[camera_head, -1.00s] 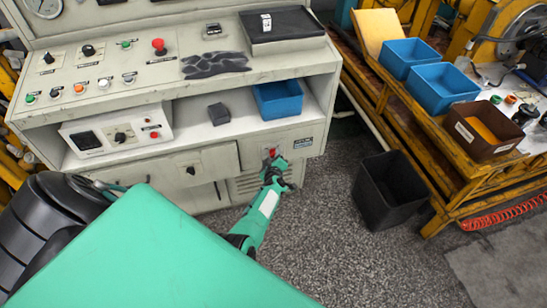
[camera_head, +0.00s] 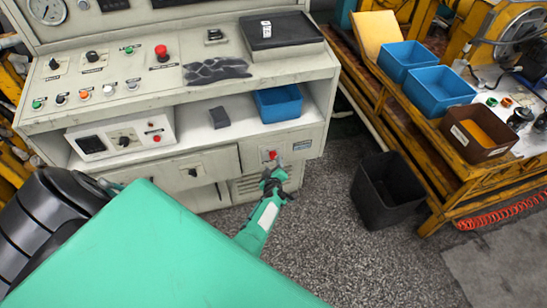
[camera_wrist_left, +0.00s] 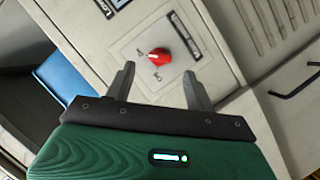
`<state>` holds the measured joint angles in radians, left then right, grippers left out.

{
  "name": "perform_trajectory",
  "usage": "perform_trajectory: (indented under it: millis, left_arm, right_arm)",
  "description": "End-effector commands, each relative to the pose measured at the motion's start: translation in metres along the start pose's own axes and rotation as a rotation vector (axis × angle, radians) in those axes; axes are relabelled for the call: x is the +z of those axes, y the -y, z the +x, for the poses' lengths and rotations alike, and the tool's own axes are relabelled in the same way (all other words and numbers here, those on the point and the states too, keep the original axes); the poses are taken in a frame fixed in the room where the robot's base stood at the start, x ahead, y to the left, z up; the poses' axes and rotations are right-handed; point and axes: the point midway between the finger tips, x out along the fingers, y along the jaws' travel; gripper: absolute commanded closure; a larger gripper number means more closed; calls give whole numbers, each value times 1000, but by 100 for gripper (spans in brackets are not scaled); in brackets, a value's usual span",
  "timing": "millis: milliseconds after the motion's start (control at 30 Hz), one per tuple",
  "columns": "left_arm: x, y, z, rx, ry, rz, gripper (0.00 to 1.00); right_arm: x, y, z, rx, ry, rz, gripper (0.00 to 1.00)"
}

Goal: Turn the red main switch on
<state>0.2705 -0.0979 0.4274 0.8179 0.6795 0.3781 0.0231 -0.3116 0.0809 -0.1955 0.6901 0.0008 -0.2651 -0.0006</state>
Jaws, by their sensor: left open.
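The red main switch (camera_head: 272,155) is a small red knob on the lower front panel of the grey control cabinet. It also shows in the left wrist view (camera_wrist_left: 158,57), on a light plate just beyond the fingertips. My left gripper (camera_head: 276,172) is in front of and a little below the switch in the head view. In the left wrist view its two fingers (camera_wrist_left: 158,78) are apart and empty, with the switch lying between their lines and not touched. My right gripper is not in view.
The cabinet's shelf above holds a blue bin (camera_head: 279,103) and a dark block (camera_head: 219,116). A black bin (camera_head: 388,190) stands on the floor to the right, near a yellow workbench (camera_head: 435,150). The speckled floor between is clear.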

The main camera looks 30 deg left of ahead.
Motion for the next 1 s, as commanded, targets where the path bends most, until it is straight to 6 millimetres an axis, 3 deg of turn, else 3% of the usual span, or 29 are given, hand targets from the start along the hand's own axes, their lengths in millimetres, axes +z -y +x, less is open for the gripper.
perform_trajectory:
  millis: [200, 500, 1000]
  left_arm:
    - [-3, -3, -42, -1, 3, 2, 45]
    - [-1, -2, -82, 0, 1, 1, 45]
    - [1, 0, -90, 0, 1, 0, 45]
  right_arm:
    - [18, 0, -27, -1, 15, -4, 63]
    - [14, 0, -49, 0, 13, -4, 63]
    - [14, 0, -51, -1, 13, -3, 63]
